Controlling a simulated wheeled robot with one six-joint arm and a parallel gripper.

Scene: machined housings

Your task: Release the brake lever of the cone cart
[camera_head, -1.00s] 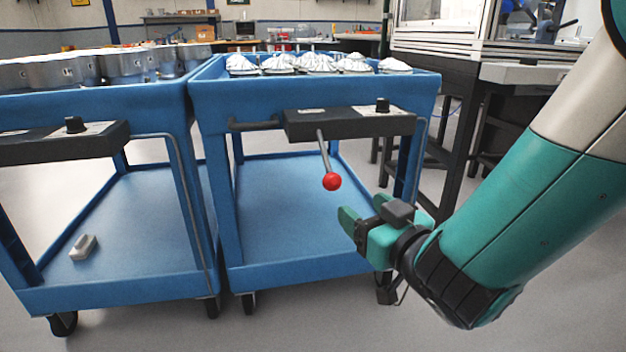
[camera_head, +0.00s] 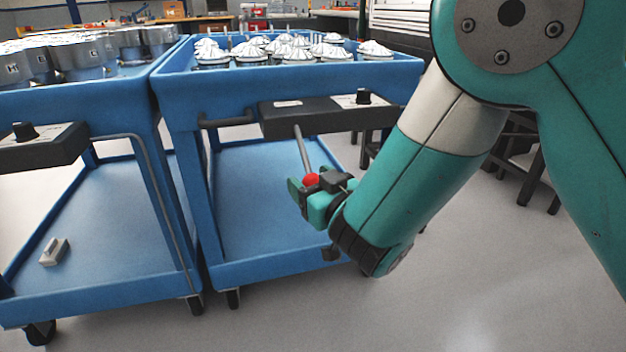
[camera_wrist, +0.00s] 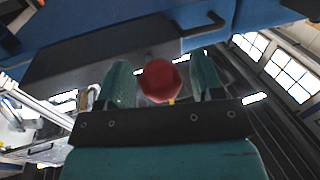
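The cone cart (camera_head: 285,84) is the blue cart on the right, with several silvery cones (camera_head: 290,48) on its top tray. A brake lever (camera_head: 303,150) with a red ball knob (camera_head: 311,180) hangs down from the dark box on its front. My gripper (camera_head: 307,190) is at the knob, with its fingers on either side. In the wrist view the red knob (camera_wrist: 162,81) sits between two spread green fingers, with a small gap on each side. My gripper (camera_wrist: 160,85) is open there. Part of the knob is hidden by the gripper in the head view.
A second blue cart (camera_head: 95,100) with grey cylindrical housings (camera_head: 80,58) stands close on the left. A small grey object (camera_head: 54,251) lies on its lower shelf. A dark bench stands behind my arm. The floor at the front right is clear.

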